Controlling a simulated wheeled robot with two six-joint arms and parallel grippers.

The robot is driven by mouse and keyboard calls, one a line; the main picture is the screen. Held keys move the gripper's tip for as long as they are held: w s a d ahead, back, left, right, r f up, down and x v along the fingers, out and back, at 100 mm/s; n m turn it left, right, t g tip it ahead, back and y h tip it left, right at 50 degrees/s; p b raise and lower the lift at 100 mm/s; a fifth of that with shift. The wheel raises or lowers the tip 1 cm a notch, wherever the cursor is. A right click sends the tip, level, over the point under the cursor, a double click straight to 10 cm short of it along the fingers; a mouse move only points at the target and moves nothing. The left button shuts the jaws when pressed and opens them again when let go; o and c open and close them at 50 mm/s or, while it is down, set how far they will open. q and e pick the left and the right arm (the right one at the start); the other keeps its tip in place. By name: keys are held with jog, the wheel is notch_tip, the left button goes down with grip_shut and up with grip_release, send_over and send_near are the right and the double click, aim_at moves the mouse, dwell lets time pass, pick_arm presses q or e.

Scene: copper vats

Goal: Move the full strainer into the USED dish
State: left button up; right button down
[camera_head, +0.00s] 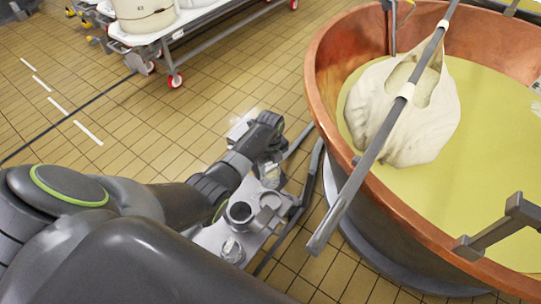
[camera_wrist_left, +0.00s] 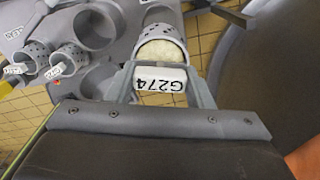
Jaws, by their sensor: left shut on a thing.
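My left gripper (camera_wrist_left: 162,72) is shut on the white tag, marked G274, of a strainer. In the left wrist view, the strainer (camera_wrist_left: 162,30) is a grey perforated cup filled with pale curd, just beyond the fingertips. In the head view, my left gripper (camera_head: 270,172) is over a small grey stand beside the vat; the strainer is hard to make out there. A round open dish (camera_head: 240,212) is on the stand, and a dish also shows in the left wrist view (camera_wrist_left: 96,27). I cannot tell which dish is USED. My right gripper is out of view.
Two other tagged strainers (camera_wrist_left: 36,54) stand on the left of the stand. A copper vat (camera_head: 318,85) of yellow liquid stands at right, with a white cloth bundle (camera_head: 425,125) hung on a grey bar (camera_head: 365,160). A white cart (camera_head: 190,22) is behind. Tiled floor at left is clear.

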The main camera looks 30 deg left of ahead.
aim_at(270, 171)
pick_arm(q)
jog(key=shift+f, duration=0.4)
jog(key=shift+f+b, duration=0.65)
jog(key=shift+b, duration=0.25)
notch_tip(270, 171, down, 3)
jog(key=b, duration=0.3)
jog(key=shift+f+b, duration=0.2)
jog(key=shift+b, duration=0.15)
notch_tip(270, 171, down, 9)
jog(key=b, duration=0.6)
dwell(1.3)
jog(key=shift+f+b, duration=0.6)
jog(key=shift+f, duration=0.05)
dwell(0.6)
jog(key=o, duration=1.1)
jog(key=shift+o, duration=0.2)
